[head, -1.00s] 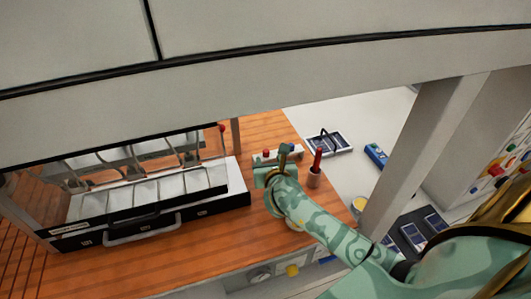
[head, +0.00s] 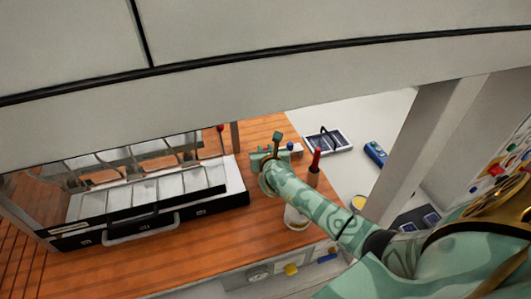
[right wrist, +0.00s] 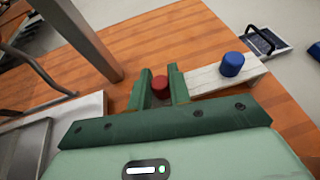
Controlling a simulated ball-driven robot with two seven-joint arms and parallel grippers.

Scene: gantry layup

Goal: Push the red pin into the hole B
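The red pin (right wrist: 160,84) shows in the right wrist view as a short red cylinder between the two green fingers of my right gripper (right wrist: 162,82). Its lower part is hidden, and I cannot tell whether the fingers press on it. A white block (right wrist: 205,79) lies on the wooden bench there and carries a blue pin (right wrist: 231,64) to the right of my fingers. In the head view my right gripper (head: 264,157) is at the left end of the block, covering the red pin. No hole marked B can be made out. My left gripper is not in view.
A red-handled tool stands in a small cup (head: 313,178) right of my gripper. A white-lined black case (head: 215,205) lies at left. A grey post (right wrist: 92,45) rises beyond my fingers. A tray (head: 327,140) and a blue device (head: 376,153) lie at back right.

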